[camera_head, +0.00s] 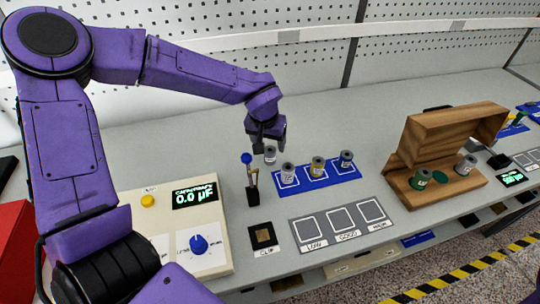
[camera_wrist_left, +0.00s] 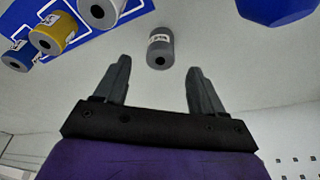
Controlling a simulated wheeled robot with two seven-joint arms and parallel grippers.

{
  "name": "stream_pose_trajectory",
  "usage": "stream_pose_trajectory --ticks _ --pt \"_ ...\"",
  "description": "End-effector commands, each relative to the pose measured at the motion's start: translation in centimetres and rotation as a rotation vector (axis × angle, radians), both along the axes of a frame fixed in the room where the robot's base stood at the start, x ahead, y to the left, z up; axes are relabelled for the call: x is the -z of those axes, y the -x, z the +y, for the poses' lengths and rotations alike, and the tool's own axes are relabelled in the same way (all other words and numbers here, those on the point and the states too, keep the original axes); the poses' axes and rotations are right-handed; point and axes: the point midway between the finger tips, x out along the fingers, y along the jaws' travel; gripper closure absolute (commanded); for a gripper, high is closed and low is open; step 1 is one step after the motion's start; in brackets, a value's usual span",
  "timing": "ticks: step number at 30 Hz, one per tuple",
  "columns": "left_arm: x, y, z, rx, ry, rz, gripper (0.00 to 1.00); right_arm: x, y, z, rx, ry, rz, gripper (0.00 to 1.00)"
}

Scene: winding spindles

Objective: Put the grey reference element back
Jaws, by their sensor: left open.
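The grey element (camera_head: 270,156) is a small grey cylinder with a pale label, just behind the left end of the blue mat (camera_head: 318,182). It also shows in the left wrist view (camera_wrist_left: 160,48), beyond the fingertips and roughly centred between them. My left gripper (camera_head: 267,143) is open, directly above the grey element in the head view; its fingers (camera_wrist_left: 158,75) show apart and empty in the wrist view. I cannot tell whether the element rests on the bench. A whitish element (camera_head: 288,173), a yellow one (camera_head: 317,167) and a dark blue-grey one (camera_head: 346,159) stand on the mat. My right gripper is out of view.
A blue-topped lever (camera_head: 247,160) stands close left of the gripper. A meter (camera_head: 194,196) reading 0.0 µF is at left. LOW, GOOD and HIGH pads (camera_head: 343,238) lie in front. An open wooden box (camera_head: 430,150) with spools is at right. The bench behind the mat is clear.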

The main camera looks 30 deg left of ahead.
Motion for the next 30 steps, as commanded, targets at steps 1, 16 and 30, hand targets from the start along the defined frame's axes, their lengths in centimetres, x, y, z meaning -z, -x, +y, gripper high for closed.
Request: stream_pose_trajectory --ticks 1,16,30 --pt "0.5 -0.1 0.0 0.000 -0.001 0.001 0.31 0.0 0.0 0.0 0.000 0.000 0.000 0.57" --pt "5.5 -1.4 0.7 -0.003 0.000 -0.001 0.31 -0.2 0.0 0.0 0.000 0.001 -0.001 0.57" --pt "5.5 -1.4 0.7 -0.003 0.000 -0.001 0.96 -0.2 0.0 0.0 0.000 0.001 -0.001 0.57"
